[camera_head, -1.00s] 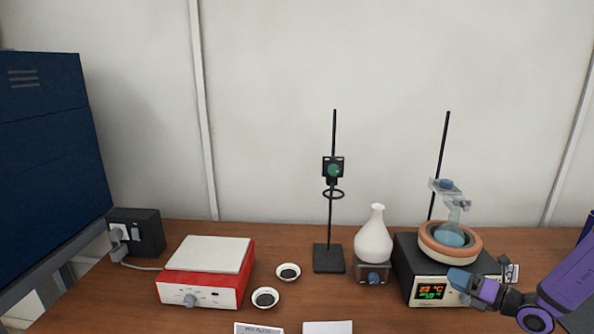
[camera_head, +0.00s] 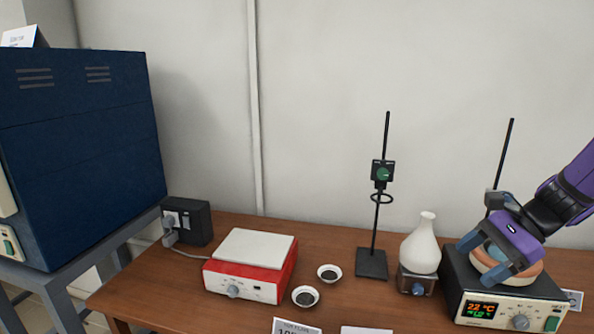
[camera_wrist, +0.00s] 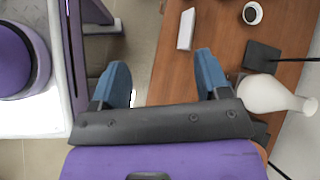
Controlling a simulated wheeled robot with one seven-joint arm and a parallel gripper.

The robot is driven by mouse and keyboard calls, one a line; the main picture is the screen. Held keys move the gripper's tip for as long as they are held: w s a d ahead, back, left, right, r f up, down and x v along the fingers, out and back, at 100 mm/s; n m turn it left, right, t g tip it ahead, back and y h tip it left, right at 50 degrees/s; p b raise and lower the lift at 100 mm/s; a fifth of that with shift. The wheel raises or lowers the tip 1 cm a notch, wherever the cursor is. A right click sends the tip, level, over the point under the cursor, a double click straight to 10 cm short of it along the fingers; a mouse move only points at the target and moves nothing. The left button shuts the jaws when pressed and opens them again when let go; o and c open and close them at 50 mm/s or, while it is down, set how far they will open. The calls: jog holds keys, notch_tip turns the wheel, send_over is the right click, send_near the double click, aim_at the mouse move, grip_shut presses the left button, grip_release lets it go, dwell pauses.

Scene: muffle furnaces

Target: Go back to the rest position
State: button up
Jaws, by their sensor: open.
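My gripper (camera_head: 490,262) is at the right in the head view, on my purple arm. Its blue fingers are apart with nothing between them.
A white flask (camera_head: 421,245) stands on a small heater left of the bath. A retort stand (camera_head: 372,264), a red hotplate (camera_head: 240,282) and two small dishes (camera_head: 305,296) are further left. A blue furnace (camera_head: 80,150) stands at the far left. Bare table (camera_head: 150,290) shows left of the hotplate.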

jog(key=s+a+r+n+t+h, duration=0.2)
jog(key=s+r+n+h, duration=0.2)
jog(key=s+r+n, duration=0.3)
jog(key=s+a+r+n+t+h, duration=0.1)
jog(key=s+r+n+t+h, duration=0.1)
jog(key=s+r+n+h, duration=0.2)
jog(key=shift+s+a+r+n+t+h, duration=0.3)
jog(key=shift+s+a+r+n, duration=0.1)
jog(key=shift+s+r+n, duration=1.75)
jog(key=shift+w+f+n, duration=0.25)
jog(key=shift+f, duration=0.05)
dwell(0.8)
